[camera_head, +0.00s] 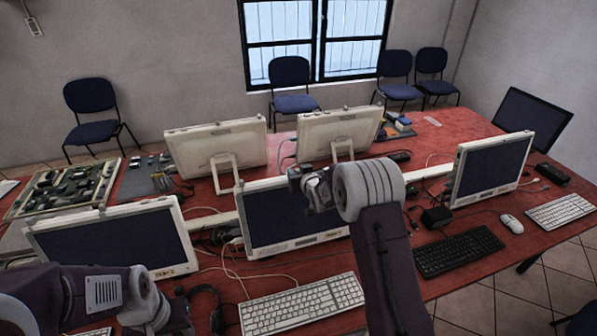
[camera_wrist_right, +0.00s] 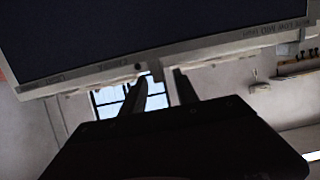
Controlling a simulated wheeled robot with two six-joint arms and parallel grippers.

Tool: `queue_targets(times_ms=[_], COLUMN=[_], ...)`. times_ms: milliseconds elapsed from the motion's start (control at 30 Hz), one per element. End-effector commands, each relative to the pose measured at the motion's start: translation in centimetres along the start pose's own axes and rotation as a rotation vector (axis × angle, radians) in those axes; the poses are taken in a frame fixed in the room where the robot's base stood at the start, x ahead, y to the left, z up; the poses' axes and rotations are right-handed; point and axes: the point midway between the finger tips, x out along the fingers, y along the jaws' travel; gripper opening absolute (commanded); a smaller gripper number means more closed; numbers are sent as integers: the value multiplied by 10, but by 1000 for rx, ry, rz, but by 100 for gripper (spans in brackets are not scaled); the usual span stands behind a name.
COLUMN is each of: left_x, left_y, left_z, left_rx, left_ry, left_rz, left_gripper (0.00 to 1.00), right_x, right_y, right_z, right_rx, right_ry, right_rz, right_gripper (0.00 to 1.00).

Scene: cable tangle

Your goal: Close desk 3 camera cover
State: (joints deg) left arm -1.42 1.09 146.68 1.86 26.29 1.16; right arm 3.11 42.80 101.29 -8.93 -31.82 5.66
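Three monitors face me in the head view: left (camera_head: 118,240), middle (camera_head: 272,222) and right (camera_head: 492,165). Their yellow labels are too small to read, so I cannot tell which is desk 3. My right gripper (camera_head: 308,186) is at the middle monitor's upper right edge, partly hidden by my wrist. In the right wrist view, its two dark fingers (camera_wrist_right: 161,93) are apart and empty, close to a monitor's pale bezel (camera_wrist_right: 90,76). A small dark spot (camera_wrist_right: 138,66) on that bezel may be the camera; its cover cannot be made out. My left gripper (camera_head: 172,318) is low at the left, its fingertips unclear.
Two monitors (camera_head: 216,150) stand with their backs to me. Keyboards (camera_head: 302,306), a headset (camera_head: 205,300), a mouse (camera_head: 511,223) and loose cables crowd the red table (camera_head: 455,290). A circuit board (camera_head: 70,187) lies at the left.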

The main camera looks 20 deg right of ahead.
Motion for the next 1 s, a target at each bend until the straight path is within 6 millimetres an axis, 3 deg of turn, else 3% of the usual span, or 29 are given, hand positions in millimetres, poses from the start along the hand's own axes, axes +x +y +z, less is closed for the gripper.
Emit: queue_targets(times_ms=[33,133,167,1000], left_x=[0,0,0,0], left_y=[0,0,0,0], left_z=[0,0,0,0], left_rx=[0,0,0,0], left_ry=[0,0,0,0], left_rz=[0,0,0,0], left_gripper=[36,36,36,36], right_x=[0,0,0,0], right_y=[0,0,0,0], right_z=[0,0,0,1], right_rx=[0,0,0,0], right_ry=[0,0,0,-2], right_rz=[0,0,0,0], right_gripper=[31,3,0,0])
